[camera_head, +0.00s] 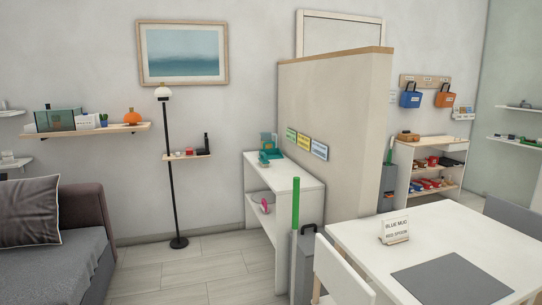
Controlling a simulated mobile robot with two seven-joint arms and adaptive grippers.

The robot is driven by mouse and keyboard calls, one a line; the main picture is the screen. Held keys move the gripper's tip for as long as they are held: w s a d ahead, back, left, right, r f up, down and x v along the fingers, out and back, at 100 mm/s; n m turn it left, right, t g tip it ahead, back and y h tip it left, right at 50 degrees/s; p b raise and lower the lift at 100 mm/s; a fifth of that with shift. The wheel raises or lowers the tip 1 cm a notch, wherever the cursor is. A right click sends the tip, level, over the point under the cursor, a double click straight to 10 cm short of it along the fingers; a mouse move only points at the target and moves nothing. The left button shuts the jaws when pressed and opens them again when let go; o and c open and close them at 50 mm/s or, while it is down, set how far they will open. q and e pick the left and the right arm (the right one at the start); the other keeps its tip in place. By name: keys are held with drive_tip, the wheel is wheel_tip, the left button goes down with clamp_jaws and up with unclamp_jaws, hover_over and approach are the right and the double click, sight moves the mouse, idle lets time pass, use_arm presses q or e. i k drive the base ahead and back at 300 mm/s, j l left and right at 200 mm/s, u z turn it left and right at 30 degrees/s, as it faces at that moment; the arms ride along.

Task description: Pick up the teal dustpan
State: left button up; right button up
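A small teal object (270,154), which looks like the teal dustpan, sits on top of a white shelf unit (300,178) beside the partition wall. It is small in the head view, and its exact shape and handle are hard to make out. Neither of my grippers shows in the head view.
A white table (455,240) with a grey mat and a sign card (394,231) fills the right front. A chair (340,275), a grey bin (306,260) and a green pole (296,205) stand before the shelf unit. A sofa (60,255) is at left; bare floor (205,270) lies between.

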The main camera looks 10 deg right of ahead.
sight(271, 150)
drive_tip(key=i+u, duration=0.45)
drive_tip(key=i, duration=3)
drive_tip(key=i+j+z, duration=0.1)
drive_tip(key=i+z, duration=0.4)
drive_tip(key=i+j+z, duration=0.3)
drive_tip(key=i+z, duration=0.15)
drive_tip(key=i+j+z, duration=0.5)
